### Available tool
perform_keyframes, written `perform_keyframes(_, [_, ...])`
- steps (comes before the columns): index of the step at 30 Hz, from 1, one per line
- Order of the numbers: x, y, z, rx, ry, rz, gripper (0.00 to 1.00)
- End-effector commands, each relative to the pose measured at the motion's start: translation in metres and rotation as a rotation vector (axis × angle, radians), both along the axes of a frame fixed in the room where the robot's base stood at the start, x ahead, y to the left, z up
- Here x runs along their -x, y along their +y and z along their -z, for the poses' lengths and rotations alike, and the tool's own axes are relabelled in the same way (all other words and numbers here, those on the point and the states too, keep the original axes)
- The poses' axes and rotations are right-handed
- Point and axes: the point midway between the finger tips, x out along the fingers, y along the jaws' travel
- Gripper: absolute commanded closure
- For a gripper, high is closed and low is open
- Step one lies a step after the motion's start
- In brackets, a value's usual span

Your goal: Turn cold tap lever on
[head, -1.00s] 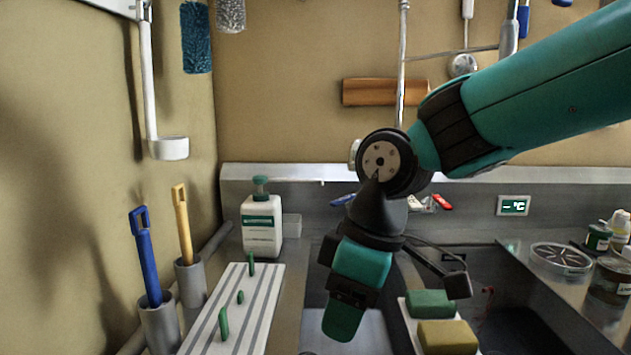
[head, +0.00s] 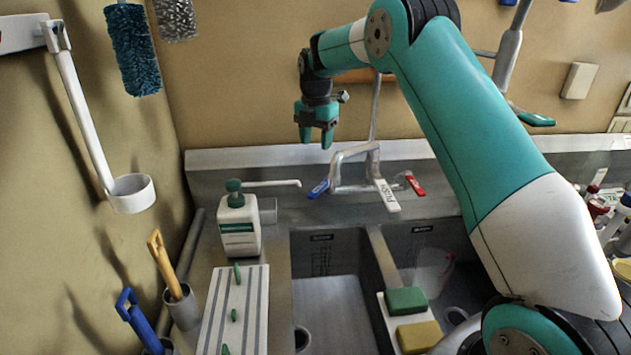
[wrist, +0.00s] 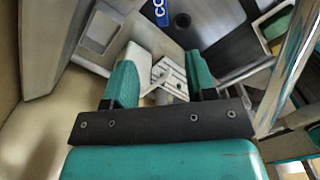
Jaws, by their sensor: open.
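The cold tap lever (head: 318,189) is blue and sits at the left end of the metal tap (head: 352,187) on the back of the sink. In the wrist view the blue lever (wrist: 161,12) shows at the top edge with the letters "CO", beyond the fingertips. My gripper (head: 316,140) hangs fingers down above the lever, close to the back wall, apart from it. Its two teal fingers (wrist: 163,82) are spread with nothing between them.
A white soap bottle (head: 240,224) with a green pump stands left of the sink. A striped drying rack (head: 250,300) is in front of it. A green sponge (head: 405,300) and a yellow sponge (head: 418,336) lie between the basins. A vertical pipe (head: 376,105) rises beside my arm.

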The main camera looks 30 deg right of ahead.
Motion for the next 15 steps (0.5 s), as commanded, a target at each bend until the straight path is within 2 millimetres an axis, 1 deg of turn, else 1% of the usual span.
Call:
perform_keyframes(9, [0.001, 0.0, 0.071, -0.001, 0.005, 0.001, 0.49])
perform_keyframes(15, [0.001, -0.002, 0.112, -0.001, 0.003, 0.003, 0.49])
